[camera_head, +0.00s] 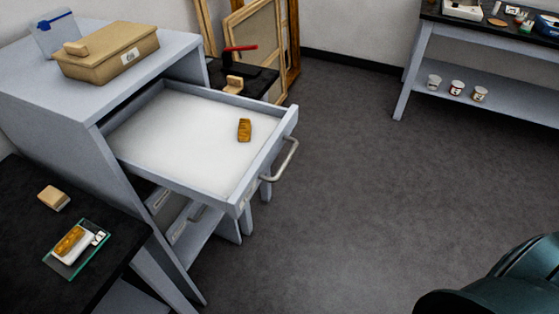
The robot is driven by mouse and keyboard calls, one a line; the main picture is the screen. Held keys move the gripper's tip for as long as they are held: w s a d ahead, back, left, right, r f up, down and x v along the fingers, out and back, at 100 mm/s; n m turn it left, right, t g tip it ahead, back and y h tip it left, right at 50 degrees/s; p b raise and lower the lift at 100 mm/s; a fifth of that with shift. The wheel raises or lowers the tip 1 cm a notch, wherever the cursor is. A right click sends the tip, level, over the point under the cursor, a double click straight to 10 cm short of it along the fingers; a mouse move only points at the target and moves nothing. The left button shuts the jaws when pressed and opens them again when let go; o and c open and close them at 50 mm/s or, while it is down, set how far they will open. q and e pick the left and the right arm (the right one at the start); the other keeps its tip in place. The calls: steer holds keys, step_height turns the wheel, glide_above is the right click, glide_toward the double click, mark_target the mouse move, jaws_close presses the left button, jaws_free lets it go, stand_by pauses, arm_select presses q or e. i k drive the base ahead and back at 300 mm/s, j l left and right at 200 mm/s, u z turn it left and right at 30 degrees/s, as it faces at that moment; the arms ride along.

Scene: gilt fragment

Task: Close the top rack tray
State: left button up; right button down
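The top rack tray (175,132) is pulled out of the grey rack (60,105) toward the right. It has a white inner floor and a metal bar handle (281,163) on its right front face. A small golden-brown fragment (244,130) lies on the tray floor near the front. A dark teal, rounded part of my own body shows at the bottom right corner, well apart from the tray. Neither of my grippers can be seen.
A tan box (108,55) and a clear blue-lidded container (54,33) stand on the rack. A black table (60,225) at lower left holds a wooden block (54,197) and a glass plate (76,250). Grey floor (360,190) is open right of the tray.

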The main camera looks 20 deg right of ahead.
mark_target(182, 138)
steer(key=i+j+z, duration=0.1)
steer(key=z, duration=0.25)
steer(key=j+z, duration=0.35)
steer(key=i+j+z, duration=0.1)
steer(key=z, duration=0.25)
steer(key=k+u, duration=0.1)
